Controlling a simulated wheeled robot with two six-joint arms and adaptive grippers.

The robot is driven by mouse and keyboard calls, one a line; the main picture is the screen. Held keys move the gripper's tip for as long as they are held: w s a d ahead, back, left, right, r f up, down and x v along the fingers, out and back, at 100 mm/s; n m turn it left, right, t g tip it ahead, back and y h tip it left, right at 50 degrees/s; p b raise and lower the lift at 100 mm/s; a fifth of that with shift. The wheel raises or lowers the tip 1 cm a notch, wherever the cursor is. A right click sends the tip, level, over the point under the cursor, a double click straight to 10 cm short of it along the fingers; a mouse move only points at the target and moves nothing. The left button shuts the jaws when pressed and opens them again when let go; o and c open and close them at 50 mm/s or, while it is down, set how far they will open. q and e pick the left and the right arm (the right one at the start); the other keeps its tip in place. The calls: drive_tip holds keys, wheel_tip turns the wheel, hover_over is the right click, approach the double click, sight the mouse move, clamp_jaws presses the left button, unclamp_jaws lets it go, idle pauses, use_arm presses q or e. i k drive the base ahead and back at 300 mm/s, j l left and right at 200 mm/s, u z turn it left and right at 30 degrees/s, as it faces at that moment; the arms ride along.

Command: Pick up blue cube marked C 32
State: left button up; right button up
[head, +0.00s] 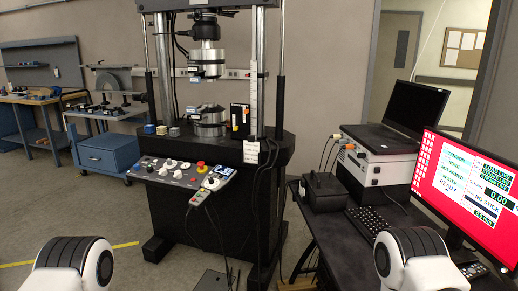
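Several small cubes stand in a row on the black base of the testing machine, left of its lower grip. The cubes are too small for me to read any marking such as C 32. White and black parts of my two arms show at the bottom left and bottom right. Neither of my grippers is in view.
A black desk (330,215) with a red monitor (466,190) stands at the right.

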sight(148, 128)
drive_tip(key=i+j+z, duration=0.2)
drive_tip(key=i+j, duration=0.15)
drive_tip(key=j, duration=0.25)
drive_tip(key=i+j, duration=1.6)
drive_tip(key=j, duration=0.2)
